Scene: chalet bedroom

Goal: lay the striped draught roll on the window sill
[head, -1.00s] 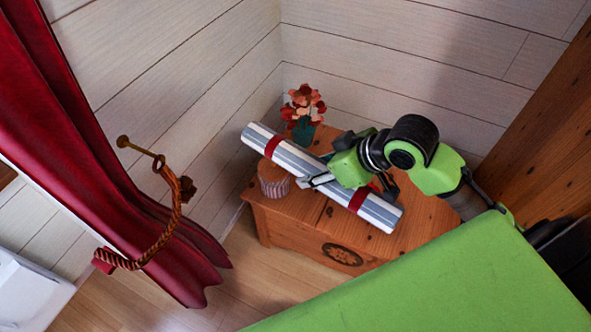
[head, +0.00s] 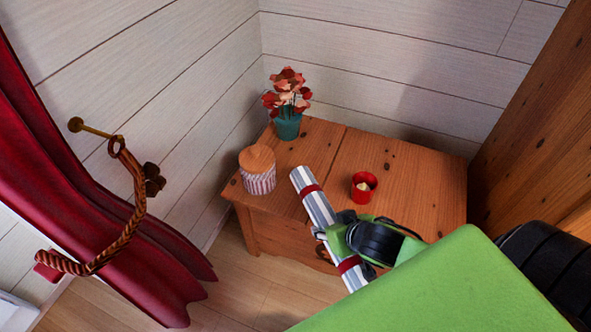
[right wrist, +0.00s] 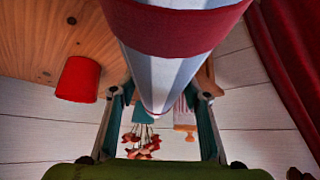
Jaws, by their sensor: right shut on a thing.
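The striped draught roll (head: 314,199) is grey and white with a red band near each end. It slants over the front of the wooden chest in the head view, its lower end by my green body. My right gripper (head: 336,242) is shut on the roll between the two bands. In the right wrist view the roll (right wrist: 168,66) runs between the two fingers. The head view does not show clearly whether the roll touches the chest. My left gripper is not in view. No window sill shows; a red curtain (head: 100,215) hangs at the left.
The wooden chest (head: 400,165) stands in the corner. On it are a striped jar (head: 258,178) with a wooden lid, a flower pot (head: 288,126) and a red candle cup (head: 363,187). A rope tieback (head: 133,205) hangs from a wall hook. Floor shows before the chest.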

